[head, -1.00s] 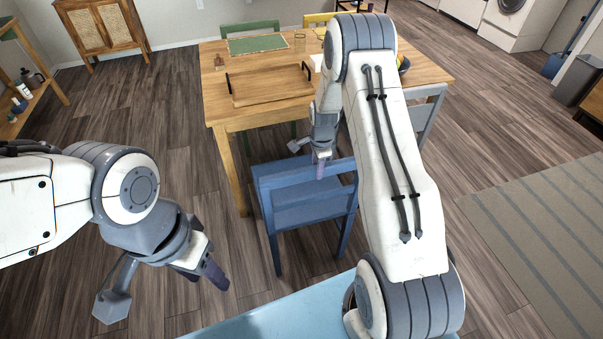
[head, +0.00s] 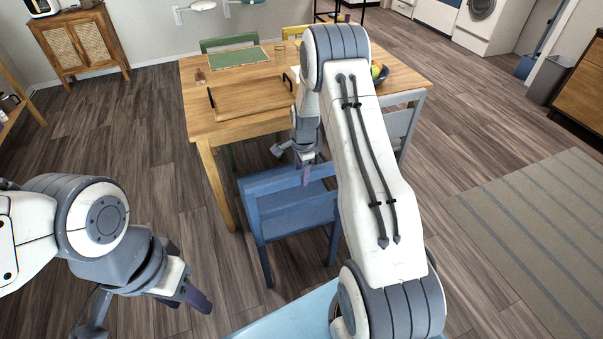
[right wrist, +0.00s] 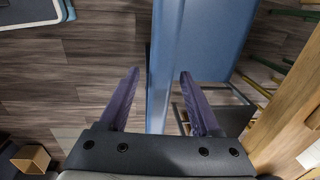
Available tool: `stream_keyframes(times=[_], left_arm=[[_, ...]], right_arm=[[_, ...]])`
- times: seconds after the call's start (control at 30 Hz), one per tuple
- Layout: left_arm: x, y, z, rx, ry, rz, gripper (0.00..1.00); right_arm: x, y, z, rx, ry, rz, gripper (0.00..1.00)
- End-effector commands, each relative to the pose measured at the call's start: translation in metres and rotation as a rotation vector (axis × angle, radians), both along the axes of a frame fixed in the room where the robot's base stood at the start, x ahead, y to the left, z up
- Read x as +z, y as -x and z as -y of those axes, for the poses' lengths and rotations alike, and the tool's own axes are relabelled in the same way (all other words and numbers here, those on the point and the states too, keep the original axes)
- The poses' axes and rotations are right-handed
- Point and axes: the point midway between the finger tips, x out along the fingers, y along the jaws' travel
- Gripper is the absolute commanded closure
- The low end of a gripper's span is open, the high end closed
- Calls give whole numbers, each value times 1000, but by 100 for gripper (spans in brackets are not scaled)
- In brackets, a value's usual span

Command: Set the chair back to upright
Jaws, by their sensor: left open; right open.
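The blue chair (head: 287,205) stands at the near side of the wooden table and looks upright on its legs, with its backrest toward me. My right gripper (head: 306,172) is open at the chair's top rail. In the right wrist view, the blue rail (right wrist: 166,60) runs between the spread fingers of my right gripper (right wrist: 158,90), with gaps on both sides. My right arm hides part of the chair's right side. My left gripper (head: 188,292) is open and empty, low at the left, apart from the chair.
The wooden table (head: 222,128) carries a tray (head: 250,97), a green placemat (head: 238,58) and a fruit bowl (head: 380,73). A grey chair (head: 402,122) stands at its right, with green (head: 228,42) and yellow (head: 294,32) chairs behind. Floor left of the table is clear.

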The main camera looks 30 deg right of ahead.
Motion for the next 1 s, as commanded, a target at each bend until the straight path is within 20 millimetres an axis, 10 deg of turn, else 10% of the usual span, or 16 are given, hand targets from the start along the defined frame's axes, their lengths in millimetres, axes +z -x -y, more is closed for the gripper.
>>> stream_keyframes(times=[0.5, 1.0], left_arm=[[-8, 0, 0, 0, 0, 0, 50], [-8, 0, 0, 0, 0, 0, 50]], right_arm=[[87, 9, -1, 0, 1, 4, 35], [94, 10, -1, 0, 0, 2, 35]])
